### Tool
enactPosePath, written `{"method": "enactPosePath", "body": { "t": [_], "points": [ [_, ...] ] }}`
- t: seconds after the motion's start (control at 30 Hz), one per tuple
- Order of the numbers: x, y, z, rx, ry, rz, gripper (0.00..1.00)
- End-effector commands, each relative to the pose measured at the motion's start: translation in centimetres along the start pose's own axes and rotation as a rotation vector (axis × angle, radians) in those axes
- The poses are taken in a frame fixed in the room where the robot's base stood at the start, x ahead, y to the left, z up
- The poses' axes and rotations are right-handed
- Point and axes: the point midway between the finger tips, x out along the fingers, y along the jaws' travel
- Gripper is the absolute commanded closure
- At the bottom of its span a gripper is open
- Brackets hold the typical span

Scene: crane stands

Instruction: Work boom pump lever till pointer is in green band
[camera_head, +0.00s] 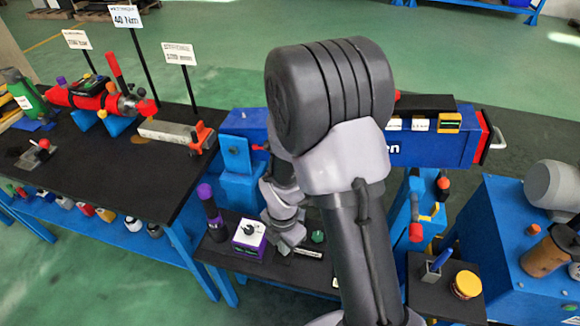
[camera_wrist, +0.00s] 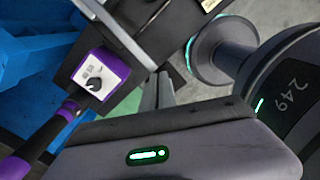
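My gripper (camera_head: 284,230) is at the black bench shelf in the middle of the head view, partly hidden by my arm. Its finger opening is unclear in both views. A purple box (camera_head: 248,238) with a white face and a black knob stands just left of it. A purple-topped dark lever handle (camera_head: 209,206) stands upright left of the box. In the wrist view the box (camera_wrist: 97,79) and purple-and-black handle (camera_wrist: 47,138) are at the left. I cannot tell which lever is the boom pump's. No pointer with a green band is readable.
A black-topped bench (camera_head: 120,180) on the left bears a red tool (camera_head: 90,100) and signs on posts. A blue boom (camera_head: 430,148) runs behind my arm. Blue machinery (camera_head: 520,230) and an orange-yellow knob (camera_head: 466,284) are at the right. Green floor is open behind.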

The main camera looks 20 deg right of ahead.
Motion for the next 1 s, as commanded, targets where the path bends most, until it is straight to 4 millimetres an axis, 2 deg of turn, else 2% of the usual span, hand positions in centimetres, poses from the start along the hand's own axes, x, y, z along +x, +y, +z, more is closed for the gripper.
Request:
{"method": "enactPosePath", "body": {
  "t": [0.2,0.33,1.0],
  "points": [
    [1.8,0.0,0.0,0.000,0.000,0.001,1.00],
    [1.1,0.1,0.1,0.000,-0.001,0.001,1.00],
    [-8.1,0.0,0.0,0.000,0.000,0.000,1.00]
  ]
}}
